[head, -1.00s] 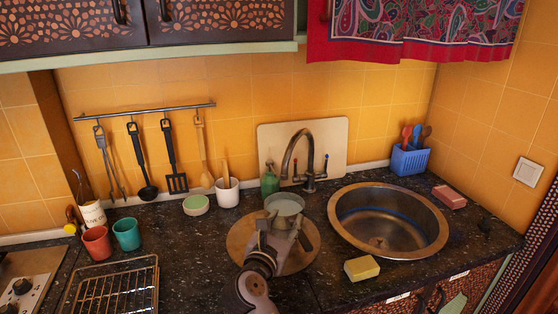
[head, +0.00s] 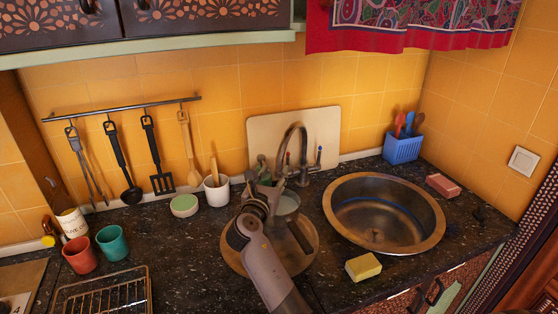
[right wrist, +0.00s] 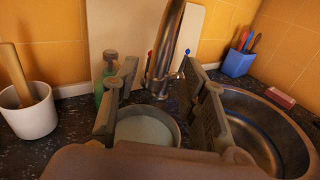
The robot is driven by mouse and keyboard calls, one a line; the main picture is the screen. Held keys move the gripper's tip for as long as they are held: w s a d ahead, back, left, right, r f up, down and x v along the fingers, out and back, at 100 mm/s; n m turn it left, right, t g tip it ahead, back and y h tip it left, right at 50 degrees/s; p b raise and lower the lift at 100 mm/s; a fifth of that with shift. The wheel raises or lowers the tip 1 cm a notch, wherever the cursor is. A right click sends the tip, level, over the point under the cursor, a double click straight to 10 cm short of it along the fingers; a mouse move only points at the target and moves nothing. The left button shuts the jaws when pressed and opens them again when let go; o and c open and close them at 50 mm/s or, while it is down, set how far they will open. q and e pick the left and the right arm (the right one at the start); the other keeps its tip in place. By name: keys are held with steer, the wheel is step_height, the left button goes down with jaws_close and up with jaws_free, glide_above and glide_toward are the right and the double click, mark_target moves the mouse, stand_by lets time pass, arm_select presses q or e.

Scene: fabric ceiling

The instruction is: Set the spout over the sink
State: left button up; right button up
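The metal spout (head: 300,132) rises from the faucet base behind the counter and arches to the left, its end over the counter beside the sink. The round metal sink (head: 385,215) is to its right. My right gripper (head: 265,172) is just left of the spout, reaching toward it above a pan. In the right wrist view, the fingers (right wrist: 160,95) are wide apart and empty, and the spout (right wrist: 170,40) stands beyond them, between their tips in the picture. I cannot tell any contact. My left gripper is not in view.
A green bottle (right wrist: 109,80) is close to the left finger. A white pot (head: 216,192) stands left, a yellow sponge (head: 363,266) in front of the sink.

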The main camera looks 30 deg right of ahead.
mark_target(279, 165)
steer(key=x, duration=0.5)
steer(key=shift+w+d+p, duration=0.2)
steer(key=shift+d+p, duration=0.05)
steer(key=shift+p, duration=0.05)
steer(key=shift+w+d, duration=0.25)
steer(key=shift+d, duration=0.05)
steer(key=c, duration=0.8)
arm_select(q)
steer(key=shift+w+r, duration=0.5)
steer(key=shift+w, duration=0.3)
arm_select(e)
jaws_close()
